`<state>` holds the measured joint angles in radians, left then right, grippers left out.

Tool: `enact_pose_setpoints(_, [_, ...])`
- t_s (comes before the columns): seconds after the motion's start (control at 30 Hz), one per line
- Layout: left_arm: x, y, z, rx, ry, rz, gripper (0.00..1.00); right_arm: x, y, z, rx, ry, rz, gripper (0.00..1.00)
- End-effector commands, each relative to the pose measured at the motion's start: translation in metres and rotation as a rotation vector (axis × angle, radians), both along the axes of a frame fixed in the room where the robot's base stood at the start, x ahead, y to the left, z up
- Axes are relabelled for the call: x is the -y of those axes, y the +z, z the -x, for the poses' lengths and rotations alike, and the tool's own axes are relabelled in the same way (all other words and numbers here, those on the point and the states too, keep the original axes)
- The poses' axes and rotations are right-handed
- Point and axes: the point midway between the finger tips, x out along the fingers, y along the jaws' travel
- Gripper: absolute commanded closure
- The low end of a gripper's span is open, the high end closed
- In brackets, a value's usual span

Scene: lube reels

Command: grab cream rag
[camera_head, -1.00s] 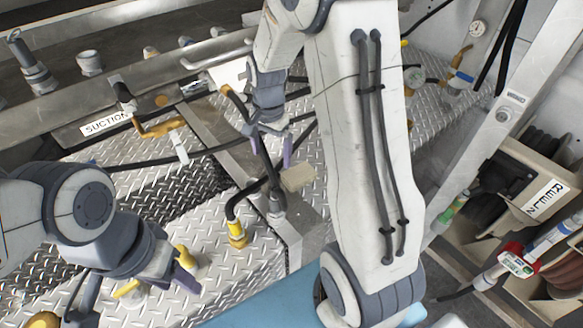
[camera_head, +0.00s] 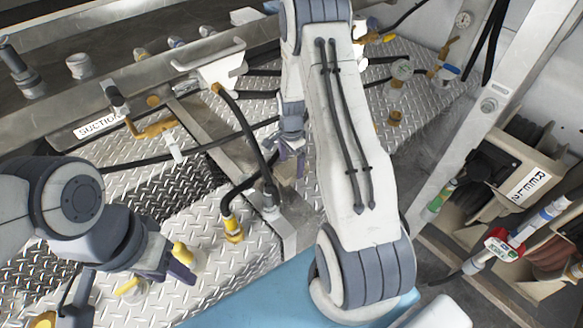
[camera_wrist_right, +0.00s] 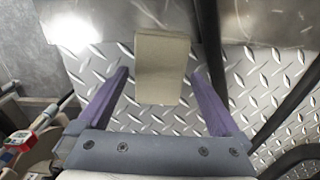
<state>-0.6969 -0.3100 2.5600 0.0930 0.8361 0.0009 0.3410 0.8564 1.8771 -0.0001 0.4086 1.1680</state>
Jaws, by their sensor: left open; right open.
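The cream rag (camera_wrist_right: 162,67) is a small folded block in the right wrist view. It lies between and just beyond the two purple fingers of my right gripper (camera_wrist_right: 164,80), over the diamond plate. Whether the fingers touch it I cannot tell; gaps show on both sides. In the head view the rag (camera_head: 286,172) is partly hidden beside my right gripper (camera_head: 290,148) and arm. My right gripper is open. My left gripper (camera_head: 176,278) is open over the diamond plate at lower left, well away from the rag.
A black hose with a yellow fitting (camera_head: 232,228) stands just left of the rag. A dark hose also runs close by the right finger in the wrist view (camera_wrist_right: 212,50). The reel cabinet (camera_head: 520,180) is at right. A metal ledge with fittings (camera_head: 130,75) runs along the back.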

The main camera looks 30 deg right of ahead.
Motion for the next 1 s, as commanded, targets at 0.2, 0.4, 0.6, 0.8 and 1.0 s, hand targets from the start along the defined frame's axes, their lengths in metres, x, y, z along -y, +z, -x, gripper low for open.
enact_pose_setpoints(0.2, [0.000,0.006,0.000,0.000,0.000,0.000,0.50,0.000,-0.018,0.000,0.001,0.000,0.000,0.00])
enact_pose_setpoints(0.4, [0.000,0.005,0.000,0.000,0.000,0.000,0.50,0.000,-0.019,0.000,0.001,0.000,0.000,0.00])
enact_pose_setpoints(0.6, [0.000,0.005,0.000,0.000,0.000,0.000,0.50,0.000,-0.018,0.000,0.001,0.000,0.000,0.72])
enact_pose_setpoints(0.8, [0.000,0.005,0.000,0.000,0.000,0.000,0.50,0.000,-0.018,0.000,0.001,0.000,0.000,0.72])
enact_pose_setpoints(1.0, [0.000,0.002,0.000,0.000,0.000,0.000,0.50,0.001,-0.013,-0.001,0.003,0.000,0.001,0.72])
